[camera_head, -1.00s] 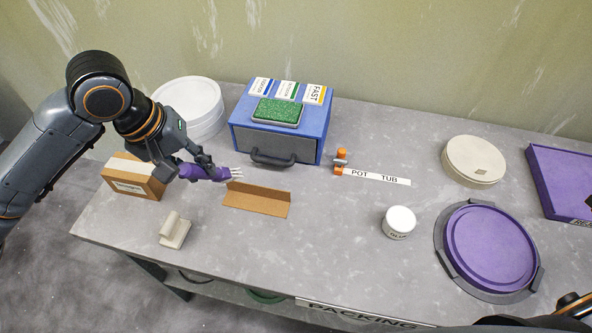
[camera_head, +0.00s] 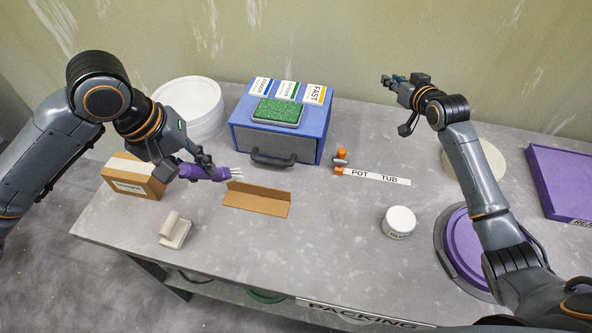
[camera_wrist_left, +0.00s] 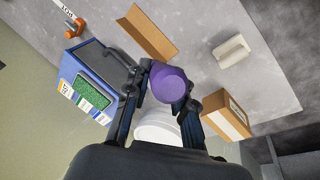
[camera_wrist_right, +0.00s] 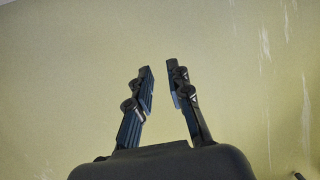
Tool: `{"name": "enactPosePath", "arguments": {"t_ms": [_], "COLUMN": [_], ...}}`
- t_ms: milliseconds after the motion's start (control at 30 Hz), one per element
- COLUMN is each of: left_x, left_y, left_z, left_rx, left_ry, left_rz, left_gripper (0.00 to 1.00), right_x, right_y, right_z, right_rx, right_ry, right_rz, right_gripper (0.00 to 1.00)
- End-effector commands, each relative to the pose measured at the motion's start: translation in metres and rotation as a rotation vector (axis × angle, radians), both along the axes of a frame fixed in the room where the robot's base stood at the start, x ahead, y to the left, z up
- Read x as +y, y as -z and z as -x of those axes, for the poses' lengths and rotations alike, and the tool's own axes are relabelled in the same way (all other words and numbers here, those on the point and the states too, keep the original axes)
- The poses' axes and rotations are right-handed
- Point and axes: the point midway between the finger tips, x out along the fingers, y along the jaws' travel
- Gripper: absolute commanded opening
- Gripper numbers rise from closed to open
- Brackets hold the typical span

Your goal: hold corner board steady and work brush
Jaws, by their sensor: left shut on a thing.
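The corner board (camera_head: 257,199), a brown angled strip, lies on the table in front of the blue box. It also shows in the left wrist view (camera_wrist_left: 147,33). My left gripper (camera_head: 190,170) is shut on a purple-handled tool (camera_head: 205,173) with pale prongs, held just left of the board's upper edge. In the left wrist view the tool's purple end (camera_wrist_left: 169,83) sits between the fingers; I cannot tell if it is the brush. A beige block with a raised grip (camera_head: 174,230) stands near the front edge. My right gripper (camera_head: 392,81) is raised at the back, open and empty, facing the wall.
The blue box (camera_head: 316,130) has a dark handle. A cardboard carton (camera_head: 135,178), white round lids (camera_head: 192,106), an orange clamp-like piece (camera_head: 340,160), a white tub (camera_head: 398,222) and a purple tray (camera_head: 563,185) stand around. The table's middle front is clear.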

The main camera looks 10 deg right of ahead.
Motion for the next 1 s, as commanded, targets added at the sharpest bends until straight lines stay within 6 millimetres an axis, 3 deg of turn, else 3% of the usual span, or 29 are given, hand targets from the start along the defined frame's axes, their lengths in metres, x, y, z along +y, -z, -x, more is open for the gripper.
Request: {"name": "enactPosePath", "arguments": {"t_ms": [33, 100, 267, 400, 500, 600, 733, 833, 1000], "left_x": [0.0, 0.0, 0.0, 0.0, 0.0, 0.0, 0.0, 0.0, 0.0], "left_y": [0.0, 0.0, 0.0, 0.0, 0.0, 0.0, 0.0, 0.0, 0.0], "left_z": [0.0, 0.0, 0.0, 0.0, 0.0, 0.0, 0.0, 0.0, 0.0], "left_rx": [-0.001, -0.001, 0.0, 0.0, -0.001, 0.0, 0.0, 0.0, 0.0], "left_ry": [0.0, 0.0, 0.0, 0.0, 0.0, 0.0, 0.0, 0.0, 0.0], "left_rz": [0.0, 0.0, 0.0, 0.0, 0.0, 0.0, 0.0, 0.0, 0.0], "left_gripper": [0.0, 0.0, 0.0, 0.0, 0.0, 0.0, 0.0, 0.0, 0.0], "right_x": [0.031, 0.072, 0.162, 0.227, 0.258, 0.276, 0.285, 0.288, 0.293], "right_y": [0.0, 0.006, 0.02, 0.032, 0.044, 0.055, 0.065, 0.069, 0.083], "right_z": [0.0, 0.005, 0.035, 0.081, 0.119, 0.153, 0.182, 0.193, 0.195], "right_rx": [0.042, 0.114, 0.282, 0.432, 0.535, 0.619, 0.692, 0.718, 0.729], "right_ry": [-0.066, -0.162, -0.404, -0.638, -0.796, -0.927, -1.04, -1.084, -1.095], "right_rz": [0.015, 0.045, 0.15, 0.288, 0.395, 0.484, 0.56, 0.587, 0.591], "right_gripper": [0.19, 0.19, 0.19, 0.19, 0.19, 0.19, 0.19, 0.19, 0.19]}}
